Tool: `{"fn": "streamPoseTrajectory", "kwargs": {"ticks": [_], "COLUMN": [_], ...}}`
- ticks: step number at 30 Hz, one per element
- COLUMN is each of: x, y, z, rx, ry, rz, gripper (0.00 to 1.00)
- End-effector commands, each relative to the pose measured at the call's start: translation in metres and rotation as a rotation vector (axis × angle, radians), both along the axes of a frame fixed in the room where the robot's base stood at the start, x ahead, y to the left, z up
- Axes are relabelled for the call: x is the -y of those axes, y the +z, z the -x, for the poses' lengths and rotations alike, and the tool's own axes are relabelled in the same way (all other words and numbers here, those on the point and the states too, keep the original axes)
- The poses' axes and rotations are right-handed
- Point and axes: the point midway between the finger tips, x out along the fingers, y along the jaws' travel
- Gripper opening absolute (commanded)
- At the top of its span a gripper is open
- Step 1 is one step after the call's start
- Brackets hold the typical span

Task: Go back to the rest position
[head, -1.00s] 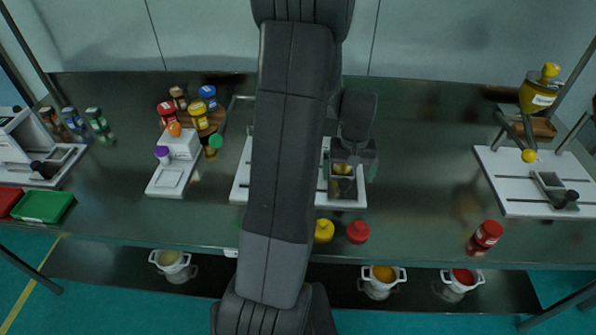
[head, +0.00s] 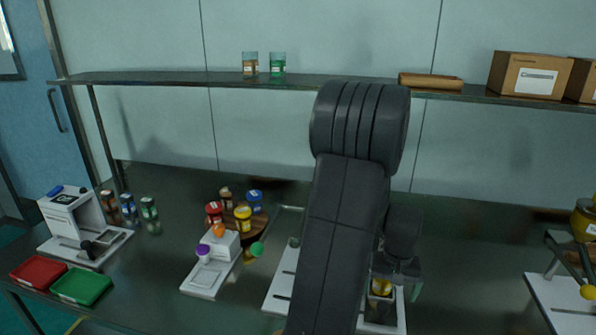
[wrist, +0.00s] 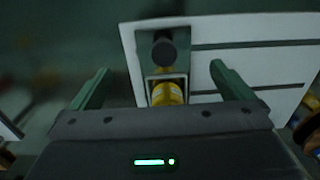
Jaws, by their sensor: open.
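My gripper shows in the wrist view (wrist: 160,90) with its two green fingers apart and nothing between them touching. Beyond the fingers is a white sieve base (wrist: 225,30) with dark slots. A grey square holder on it holds a yellow jar (wrist: 167,93), with a dark round knob (wrist: 164,50) beside it. In the head view my arm crosses the middle and hides much of the white base (head: 281,283). The yellow jar (head: 381,286) shows just below my gripper there; the fingers are mostly hidden.
Left on the table are a red tray (head: 38,271), a green tray (head: 82,286), a white weighing device (head: 75,217) and several spice jars (head: 243,219). A shelf (head: 180,79) with cardboard boxes (head: 530,75) spans the back. Another white base (head: 565,305) stands at right.

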Motion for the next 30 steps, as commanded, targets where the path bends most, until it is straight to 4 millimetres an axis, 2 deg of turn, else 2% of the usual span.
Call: {"fn": "streamPoseTrajectory", "kwargs": {"ticks": [1,15,20,30], "x": [0.0,0.0,0.0,-0.004], "y": [-0.009,-0.072,-0.081,-0.078], "z": [0.0,0.0,0.0,-0.001], "rx": [-0.001,0.0,0.0,0.0], "ry": [0.0,0.0,0.0,0.0], "rz": [0.0,0.0,0.0,0.0], "gripper": [1.0,1.0,1.0,1.0]}}
